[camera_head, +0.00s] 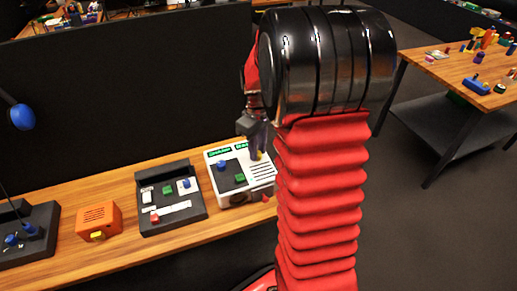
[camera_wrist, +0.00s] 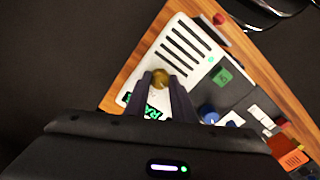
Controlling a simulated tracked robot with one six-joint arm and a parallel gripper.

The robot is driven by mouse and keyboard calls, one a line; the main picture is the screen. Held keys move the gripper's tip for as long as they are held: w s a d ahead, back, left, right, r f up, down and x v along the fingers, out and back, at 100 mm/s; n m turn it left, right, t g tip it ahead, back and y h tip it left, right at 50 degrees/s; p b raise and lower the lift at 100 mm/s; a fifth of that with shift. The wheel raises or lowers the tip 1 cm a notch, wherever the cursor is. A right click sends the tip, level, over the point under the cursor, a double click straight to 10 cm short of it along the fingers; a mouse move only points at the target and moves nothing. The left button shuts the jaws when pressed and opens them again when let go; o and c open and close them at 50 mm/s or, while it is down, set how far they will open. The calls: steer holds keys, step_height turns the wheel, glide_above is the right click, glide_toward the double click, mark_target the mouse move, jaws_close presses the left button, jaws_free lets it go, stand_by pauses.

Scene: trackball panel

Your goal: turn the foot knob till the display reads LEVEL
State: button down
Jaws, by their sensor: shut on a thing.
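The white panel box (camera_head: 214,183) stands on the wooden bench left of my arm in the head view, and its slotted top shows in the wrist view (camera_wrist: 190,28). A round brass-coloured knob (camera_wrist: 160,77) sits near its edge, between my fingertips. My gripper (camera_wrist: 162,83) is shut on this knob from above; in the head view its tip (camera_head: 257,153) is at the box's back right. The green display (camera_head: 219,150) is lit, but my gripper partly covers it and I cannot read it surely. In the wrist view the display (camera_wrist: 150,112) is also partly hidden.
The box carries a blue ball (camera_head: 221,166) and a green button (camera_head: 240,178). Left of it stand a dark control panel (camera_head: 178,217), an orange box (camera_head: 98,218) and another dark device (camera_head: 40,245). A black partition (camera_head: 130,90) rises behind the bench.

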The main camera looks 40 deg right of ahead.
steer(key=m, duration=0.4)
steer(key=shift+m, duration=1.8)
steer(key=c, duration=1.5)
jaws_free()
steer(key=shift+r, duration=0.15)
step_height(320, 180, up, 14)
steer(key=shift+f, duration=0.25)
steer(key=shift+w, duration=0.1)
